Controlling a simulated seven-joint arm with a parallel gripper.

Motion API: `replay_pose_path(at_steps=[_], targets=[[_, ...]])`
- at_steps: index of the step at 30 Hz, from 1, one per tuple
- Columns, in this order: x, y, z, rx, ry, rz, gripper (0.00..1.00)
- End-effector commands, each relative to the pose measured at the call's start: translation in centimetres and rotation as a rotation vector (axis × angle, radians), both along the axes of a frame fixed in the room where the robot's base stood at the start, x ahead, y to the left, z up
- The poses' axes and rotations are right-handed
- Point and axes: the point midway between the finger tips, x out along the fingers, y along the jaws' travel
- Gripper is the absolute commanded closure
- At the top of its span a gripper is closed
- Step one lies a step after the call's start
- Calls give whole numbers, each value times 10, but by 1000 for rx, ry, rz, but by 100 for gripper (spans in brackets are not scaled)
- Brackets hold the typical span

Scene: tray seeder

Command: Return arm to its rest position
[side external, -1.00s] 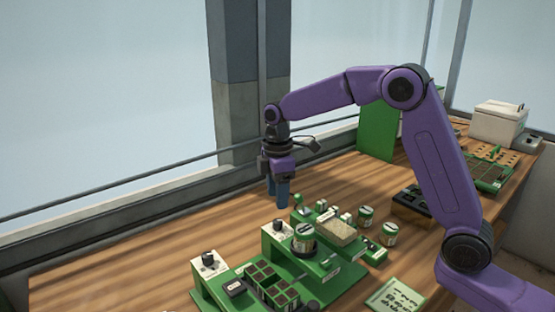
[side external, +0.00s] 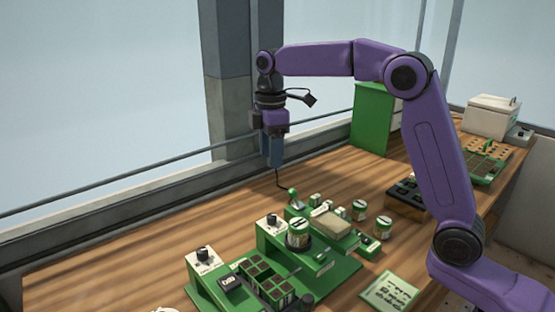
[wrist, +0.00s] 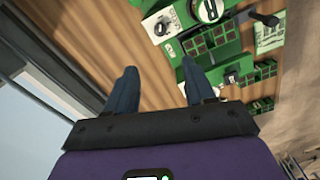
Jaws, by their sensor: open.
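My gripper (side external: 274,152) hangs from the purple arm, pointing down, above the wooden bench on the window side of the green seeder. In the wrist view its two blue fingers (wrist: 160,88) are spread apart with only bare wood between them. Nothing is held. The green tray seeder (side external: 335,285) stands on the bench to the right of and nearer than my gripper, with white-fronted dial units, a block of dark-celled trays (side external: 265,279) and a round tin (side external: 299,235).
A tan block (side external: 330,222) and small tins (side external: 356,225) stand behind the seeder. A printed card (side external: 390,289) lies at the front. A green upright panel (side external: 370,118), a dark tray (side external: 407,197) and a white box (side external: 491,118) are farther back. Window wall and rail run along the left; bench there is bare.

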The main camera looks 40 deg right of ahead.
Motion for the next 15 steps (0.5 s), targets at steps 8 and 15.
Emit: replay_pose_path(at_steps=[8, 15], targets=[[-13, 7, -1, 0, -2, -4, 46], [-66, 26, -11, 4, -5, -29, 46]])
